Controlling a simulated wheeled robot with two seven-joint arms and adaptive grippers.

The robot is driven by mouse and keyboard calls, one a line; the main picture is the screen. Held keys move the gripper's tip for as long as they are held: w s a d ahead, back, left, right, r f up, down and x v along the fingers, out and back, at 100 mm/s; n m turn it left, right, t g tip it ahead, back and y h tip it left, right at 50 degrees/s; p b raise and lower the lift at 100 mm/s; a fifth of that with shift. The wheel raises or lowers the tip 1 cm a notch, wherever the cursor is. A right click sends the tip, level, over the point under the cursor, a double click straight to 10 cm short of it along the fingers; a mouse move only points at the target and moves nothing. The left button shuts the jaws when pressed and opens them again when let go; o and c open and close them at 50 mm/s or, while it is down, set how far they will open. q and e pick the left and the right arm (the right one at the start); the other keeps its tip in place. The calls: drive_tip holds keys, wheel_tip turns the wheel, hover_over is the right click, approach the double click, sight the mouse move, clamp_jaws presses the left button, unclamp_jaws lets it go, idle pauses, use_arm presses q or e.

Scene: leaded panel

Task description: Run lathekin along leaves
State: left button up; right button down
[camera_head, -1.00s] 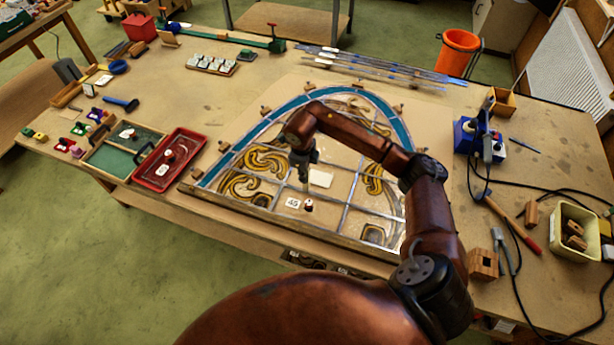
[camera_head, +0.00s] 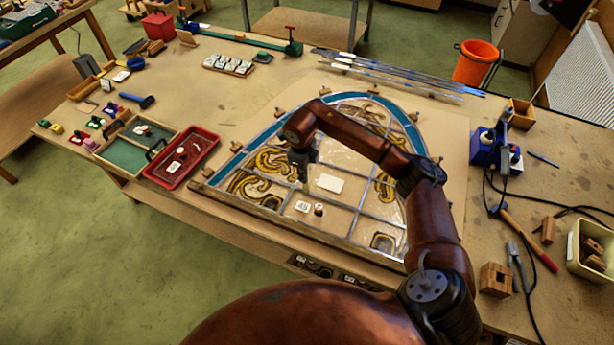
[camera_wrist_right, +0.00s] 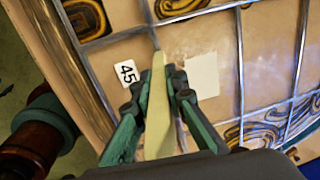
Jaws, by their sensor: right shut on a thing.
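The leaded panel (camera_head: 337,208) lies on the bench, with an arched blue border, grey lead strips and yellow-brown swirled glass. My right gripper (camera_head: 300,166) is over the panel's left-middle part. In the right wrist view my right gripper (camera_wrist_right: 163,82) is shut on a pale, tapering tool, the lathekin (camera_wrist_right: 158,110). The lathekin's tip is at or just above a lead strip (camera_wrist_right: 152,35), close to a joint; I cannot tell whether it touches. A white card marked 45 (camera_wrist_right: 126,72) lies left of it. My left gripper is not in view.
A red tray (camera_head: 205,147) is to the left, a soldering station (camera_head: 484,150) and hammer (camera_head: 540,252) to the right.

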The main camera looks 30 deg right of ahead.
drive_tip(key=shift+w+a+b, duration=0.5)
drive_tip(key=shift+w+a, duration=0.2)
drive_tip(key=shift+w, duration=0.2)
drive_tip(key=shift+w+a+f+b, duration=0.1)
drive_tip(key=shift+w+a+b, duration=0.4)
drive_tip(key=shift+w+a, duration=0.2)
drive_tip(key=shift+r+p, duration=1.2)
drive_tip(key=shift+r, duration=1.35)
